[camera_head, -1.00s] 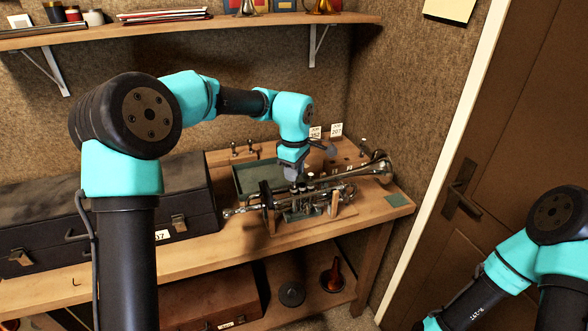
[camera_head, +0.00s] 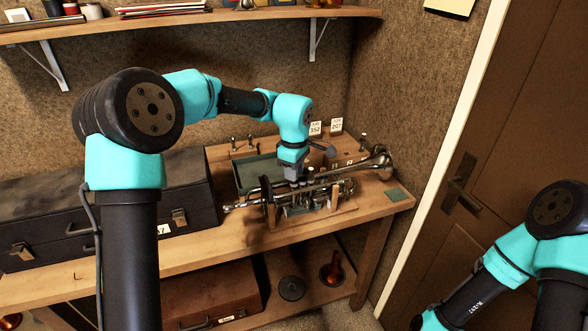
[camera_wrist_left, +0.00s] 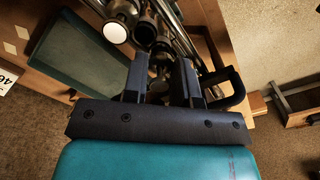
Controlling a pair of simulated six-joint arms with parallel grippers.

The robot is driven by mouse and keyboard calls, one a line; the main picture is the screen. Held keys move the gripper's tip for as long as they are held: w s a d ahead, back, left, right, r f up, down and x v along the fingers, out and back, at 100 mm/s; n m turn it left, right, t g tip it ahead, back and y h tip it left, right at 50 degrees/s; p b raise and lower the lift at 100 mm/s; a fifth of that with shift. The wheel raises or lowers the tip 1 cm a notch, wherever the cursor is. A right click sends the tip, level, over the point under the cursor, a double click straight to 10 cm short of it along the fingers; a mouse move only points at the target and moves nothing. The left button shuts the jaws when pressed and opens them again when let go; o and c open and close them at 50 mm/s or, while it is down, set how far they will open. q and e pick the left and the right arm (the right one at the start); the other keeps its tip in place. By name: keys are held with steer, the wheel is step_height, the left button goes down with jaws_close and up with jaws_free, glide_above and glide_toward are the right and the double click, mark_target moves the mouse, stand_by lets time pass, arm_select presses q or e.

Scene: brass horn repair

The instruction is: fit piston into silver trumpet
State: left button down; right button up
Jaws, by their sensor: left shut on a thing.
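The silver trumpet (camera_head: 378,162) lies in a wooden holder on the bench, its bell to the right. My left gripper (camera_head: 291,178) points down over the trumpet's valve section. In the left wrist view its dark fingers (camera_wrist_left: 161,75) are shut on the piston, which is mostly hidden between them; how far it sits in a valve casing cannot be told. A valve with a white round cap (camera_wrist_left: 116,33) shows close beside the fingers, with silver tubes behind. My right gripper is outside the view; only part of that arm shows at lower right.
A green-lined tray (camera_head: 246,184) lies behind the trumpet, and a small green pad (camera_head: 397,194) is at the bench's right end. A dark case (camera_head: 110,205) fills the left. A shelf (camera_head: 200,29) runs above. Small number cards (camera_head: 336,125) stand at the back.

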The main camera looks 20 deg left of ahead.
arm_select(q)
steer(key=shift+f, duration=0.55)
steer(key=c, duration=0.8)
jaws_free()
step_height(320, 180, up, 17)
steer(key=shift+d+r, duration=0.1)
steer(key=shift+r, duration=0.05)
stand_by(0.6)
